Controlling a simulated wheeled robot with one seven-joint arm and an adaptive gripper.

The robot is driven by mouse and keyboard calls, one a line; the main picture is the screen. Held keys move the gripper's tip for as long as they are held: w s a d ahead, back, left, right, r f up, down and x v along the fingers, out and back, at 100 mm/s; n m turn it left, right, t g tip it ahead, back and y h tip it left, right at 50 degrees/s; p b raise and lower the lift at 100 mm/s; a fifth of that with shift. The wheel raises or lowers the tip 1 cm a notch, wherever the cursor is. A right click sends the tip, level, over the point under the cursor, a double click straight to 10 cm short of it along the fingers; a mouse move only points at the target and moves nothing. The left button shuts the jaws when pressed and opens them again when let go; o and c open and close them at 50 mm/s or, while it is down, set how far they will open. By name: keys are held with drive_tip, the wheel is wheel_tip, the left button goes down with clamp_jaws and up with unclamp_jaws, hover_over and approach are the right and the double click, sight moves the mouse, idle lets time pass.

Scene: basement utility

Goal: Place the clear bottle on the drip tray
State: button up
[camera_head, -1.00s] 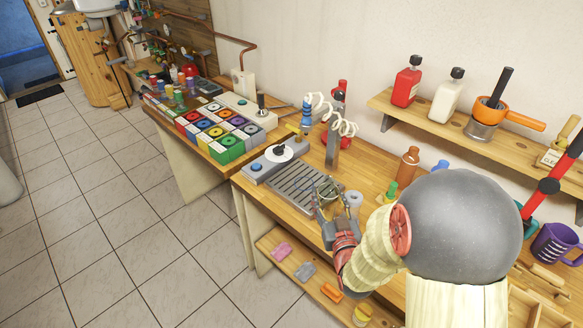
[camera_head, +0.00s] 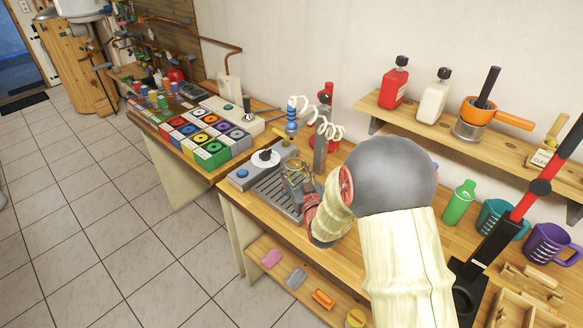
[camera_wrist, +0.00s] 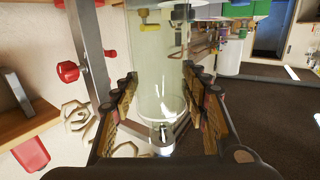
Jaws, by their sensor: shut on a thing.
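The clear bottle (camera_wrist: 160,60) is see-through and stands between the two fingers of my gripper (camera_wrist: 160,98) in the wrist view. My gripper is shut on it, with a padded finger on each side. In the head view, my gripper (camera_head: 299,184) is at the right part of the drip tray (camera_head: 268,194), a grey slatted plate on the wooden bench. The bottle shows there only faintly among the fingers. My arm and gripper hide the right end of the tray. I cannot tell whether the bottle's base touches the tray.
A coiled white hose (camera_head: 325,125) and a grey post (camera_head: 320,155) stand just behind the tray. A green bottle (camera_head: 459,203) and teal jug (camera_head: 497,219) stand to the right.

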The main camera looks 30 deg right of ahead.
drive_tip(key=w, duration=0.1)
drive_tip(key=w+f, duration=0.1)
drive_tip(key=w+b, duration=0.1)
drive_tip(key=w, duration=0.1)
drive_tip(key=shift+d+f, duration=0.2)
drive_tip(key=shift+d, duration=0.2)
drive_tip(key=shift+f, duration=0.2)
drive_tip(key=o, duration=1.3)
drive_tip(key=shift+s, duration=0.1)
drive_tip(key=shift+o, duration=0.3)
